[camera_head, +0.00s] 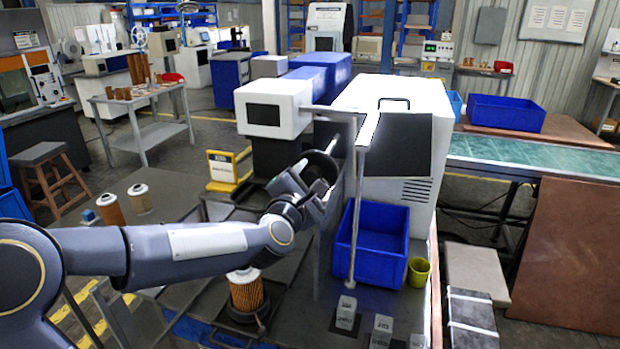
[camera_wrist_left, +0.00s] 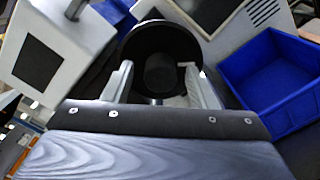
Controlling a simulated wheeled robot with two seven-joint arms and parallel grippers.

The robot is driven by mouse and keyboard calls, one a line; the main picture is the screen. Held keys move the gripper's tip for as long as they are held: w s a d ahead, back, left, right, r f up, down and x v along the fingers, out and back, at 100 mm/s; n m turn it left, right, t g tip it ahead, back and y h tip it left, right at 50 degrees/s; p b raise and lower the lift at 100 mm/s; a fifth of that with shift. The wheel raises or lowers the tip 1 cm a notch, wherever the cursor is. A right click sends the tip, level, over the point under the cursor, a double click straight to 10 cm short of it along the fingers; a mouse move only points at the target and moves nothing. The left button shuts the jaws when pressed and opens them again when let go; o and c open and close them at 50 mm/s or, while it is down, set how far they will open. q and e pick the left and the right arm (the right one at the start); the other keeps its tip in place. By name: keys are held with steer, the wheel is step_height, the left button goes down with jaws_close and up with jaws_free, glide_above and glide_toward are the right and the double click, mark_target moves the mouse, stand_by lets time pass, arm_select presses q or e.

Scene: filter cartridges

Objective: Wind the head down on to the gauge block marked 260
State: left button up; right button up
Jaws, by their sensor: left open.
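A dark round handwheel (camera_head: 318,170) sits on the machine beside the white cabinet. My left gripper (camera_head: 328,187) is at the wheel. In the left wrist view, its open fingers (camera_wrist_left: 163,88) stand on either side of the black wheel's (camera_wrist_left: 158,42) near part; whether they touch it I cannot tell. A thin pale upright rod (camera_head: 355,220) hangs from a horizontal arm, its lower end near a small grey gauge block (camera_head: 346,313). Two more blocks, a middle one (camera_head: 382,326) and a right one (camera_head: 417,341), stand nearby. Their markings are too small to read surely. My right gripper is not in view.
A blue bin (camera_head: 372,262) and a yellow-green cup (camera_head: 419,271) stand right of the rod. An orange filter cartridge (camera_head: 247,293) stands at the front of the bench. Two more cartridges (camera_head: 110,209) (camera_head: 140,198) stand at the left. A white machine cabinet (camera_head: 425,185) is behind.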

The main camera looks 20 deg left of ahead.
arm_select(q)
steer(key=c, duration=1)
